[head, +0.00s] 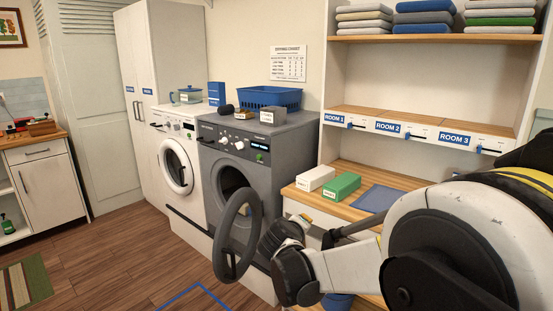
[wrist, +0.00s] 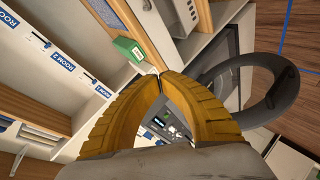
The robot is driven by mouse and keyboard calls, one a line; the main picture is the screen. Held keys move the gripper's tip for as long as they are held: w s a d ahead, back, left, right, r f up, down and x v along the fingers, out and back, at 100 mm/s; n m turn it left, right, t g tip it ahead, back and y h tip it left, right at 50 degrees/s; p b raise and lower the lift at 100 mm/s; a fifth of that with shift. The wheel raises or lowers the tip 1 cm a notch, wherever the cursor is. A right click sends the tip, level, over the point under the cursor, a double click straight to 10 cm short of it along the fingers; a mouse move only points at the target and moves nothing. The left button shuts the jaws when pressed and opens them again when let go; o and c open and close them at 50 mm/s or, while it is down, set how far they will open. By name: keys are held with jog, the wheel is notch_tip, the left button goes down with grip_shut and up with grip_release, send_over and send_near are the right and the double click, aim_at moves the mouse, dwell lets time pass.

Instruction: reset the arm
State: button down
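My arm reaches in from the right of the head view, low in front of the counter and the grey washer (head: 262,150). My gripper (wrist: 160,75) has two yellow ribbed fingers that meet at their tips in the wrist view. Nothing shows held between them; background shows through the gap behind the tips. The grey washer's round door (head: 223,236) stands open beside my wrist in the head view. Its dark ring also shows in the wrist view (wrist: 284,104), to the right of the fingers. I cannot tell the exact gap between gripper and door.
A green box (head: 341,187) and a white box (head: 315,178) stand on the wooden counter, beside a blue mat (head: 377,199). Above are shelves labelled as rooms, with folded towels (head: 422,17). A white washer (head: 174,150) stands left. The wooden floor at the left front is mostly clear.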

jog(key=s+d+r+m+g, duration=0.1)
jog(key=s+d+r+m, duration=0.1)
jog(key=s+d, duration=0.45)
jog(key=s+d+r+m+g, duration=0.2)
jog(key=s+d+r, duration=0.15)
jog(key=s, duration=0.55)
jog(key=s+f+m+g+y, duration=0.1)
jog(key=s+f+m+y, duration=0.1)
jog(key=s, duration=0.8)
jog(key=s+d+f+m+g+y, duration=0.1)
jog(key=s+f+m, duration=0.1)
jog(key=s, duration=0.9)
jog(key=shift+d+f+m+y, duration=0.2)
jog(key=shift+f+m+y, duration=0.1)
jog(key=shift+f+y, duration=0.15)
